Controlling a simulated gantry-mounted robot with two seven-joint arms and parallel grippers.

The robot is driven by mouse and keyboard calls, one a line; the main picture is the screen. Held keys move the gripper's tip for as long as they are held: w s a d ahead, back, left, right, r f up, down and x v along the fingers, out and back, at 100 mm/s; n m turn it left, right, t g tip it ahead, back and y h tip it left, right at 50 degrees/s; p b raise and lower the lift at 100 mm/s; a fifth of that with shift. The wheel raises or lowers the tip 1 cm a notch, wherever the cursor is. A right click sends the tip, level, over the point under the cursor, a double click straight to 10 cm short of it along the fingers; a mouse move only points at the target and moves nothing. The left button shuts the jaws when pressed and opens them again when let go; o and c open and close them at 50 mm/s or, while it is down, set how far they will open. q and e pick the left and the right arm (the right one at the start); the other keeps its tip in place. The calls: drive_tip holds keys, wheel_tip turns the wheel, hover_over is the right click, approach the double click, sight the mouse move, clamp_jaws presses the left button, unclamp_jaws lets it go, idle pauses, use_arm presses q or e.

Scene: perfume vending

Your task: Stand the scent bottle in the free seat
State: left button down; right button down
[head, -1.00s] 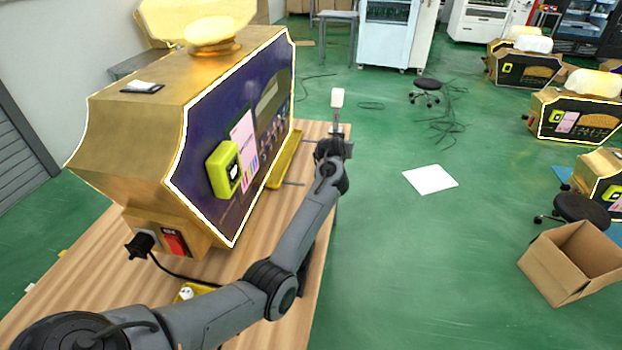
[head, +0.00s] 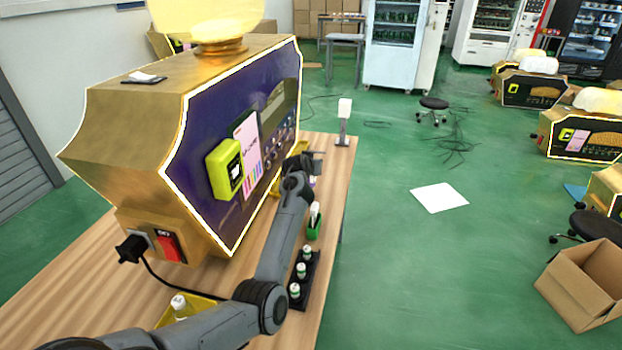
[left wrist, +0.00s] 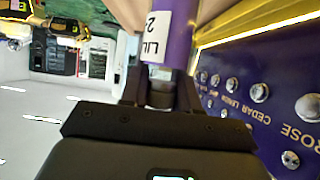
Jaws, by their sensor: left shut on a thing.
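My left gripper (head: 312,161) is in front of the gold machine's purple panel, above the table's right side. In the left wrist view the left gripper (left wrist: 160,97) is shut on a purple scent bottle (left wrist: 178,45) with a white label, partly cut off by the frame's top. The gold machine (head: 150,130) has a row of knobs; ROSE and CEDAR are readable on the panel (left wrist: 240,75) in the left wrist view. My right gripper is out of view.
A green holder (head: 313,231) with a white item stands behind the rack. A yellow tray (head: 205,302) with a small bottle is at the table's near end. A white-topped stand (head: 344,122) is at the far end. A black cable runs from the machine's plug.

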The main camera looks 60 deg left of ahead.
use_arm(q)
drive_tip(key=shift+s+f+b, duration=0.1)
drive_tip(key=shift+f+b, duration=1.1)
drive_tip(key=shift+f, duration=0.9)
drive_tip(key=shift+a, duration=0.1)
drive_tip(key=c, duration=0.8)
unclamp_jaws()
drive_tip(key=shift+f, duration=0.1)
drive_tip(key=shift+s+d+r+p, duration=0.25)
drive_tip(key=shift+d+r+p, duration=0.05)
drive_tip(key=shift+r+p, duration=0.15)
drive_tip(key=p+v, duration=0.4)
drive_tip(key=v, duration=0.6)
drive_tip(key=o, duration=0.3)
drive_tip(key=shift+s+d+r, duration=0.1)
drive_tip(key=shift+s+d, duration=0.2)
drive_tip(key=shift+s, duration=0.1)
